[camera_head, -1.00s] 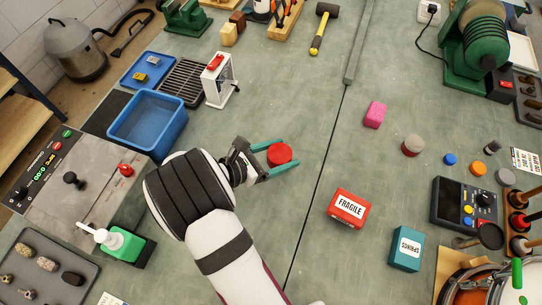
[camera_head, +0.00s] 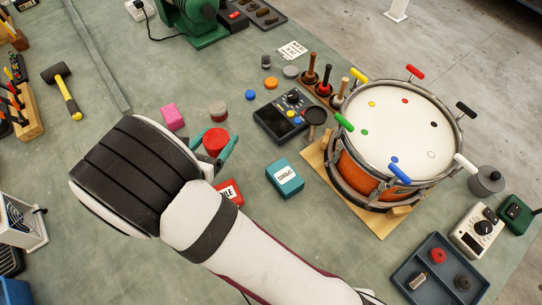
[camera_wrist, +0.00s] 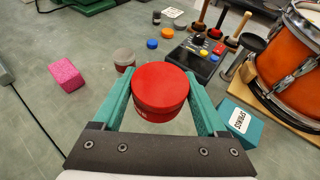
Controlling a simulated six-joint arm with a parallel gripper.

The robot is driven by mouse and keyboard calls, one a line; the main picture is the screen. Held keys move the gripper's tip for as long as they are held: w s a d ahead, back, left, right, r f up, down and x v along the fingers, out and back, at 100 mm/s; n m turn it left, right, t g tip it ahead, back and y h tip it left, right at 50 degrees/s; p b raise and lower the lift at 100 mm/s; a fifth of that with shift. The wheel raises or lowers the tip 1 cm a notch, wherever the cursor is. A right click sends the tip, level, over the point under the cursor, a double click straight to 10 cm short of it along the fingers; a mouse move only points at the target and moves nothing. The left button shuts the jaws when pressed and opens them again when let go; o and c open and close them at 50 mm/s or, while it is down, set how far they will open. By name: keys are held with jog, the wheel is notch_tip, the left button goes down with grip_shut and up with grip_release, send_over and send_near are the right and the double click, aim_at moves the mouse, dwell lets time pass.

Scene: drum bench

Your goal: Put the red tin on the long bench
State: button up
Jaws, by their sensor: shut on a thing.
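The red tin (camera_head: 215,141) is a short round cylinder held between the teal fingers of my gripper (camera_wrist: 160,96). In the wrist view the tin (camera_wrist: 160,85) is upright, its flat top facing the camera, with a finger on either side. It is over the grey-green bench top (camera_head: 165,75). Whether its base touches the surface is hidden. A red FRAGILE box (camera_head: 231,190) lies just below it in the head view, partly covered by my arm.
Close by are a pink block (camera_head: 173,117), a grey-topped tin (camera_head: 218,111), a teal SPRINGS box (camera_head: 285,178) and a dark control box (camera_head: 286,114). A drum (camera_head: 395,140) stands to the right. The bench beyond the pink block is largely clear.

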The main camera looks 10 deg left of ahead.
jog(key=w+d+m+g+h, duration=0.1)
jog(key=w+d+m+h, duration=0.25)
jog(key=w+d, duration=0.7)
jog(key=a+f, duration=0.2)
jog(key=a, duration=0.1)
jog(key=s+a+f, duration=0.1)
jog(key=a+f, duration=0.1)
jog(key=a, duration=0.1)
jog(key=s+a+f, duration=0.1)
jog(key=a+f, duration=0.2)
jog(key=shift+s+a, duration=0.2)
jog(key=shift+a+f, duration=0.1)
jog(key=shift+f, duration=1.85)
jog(key=shift+f, duration=0.15)
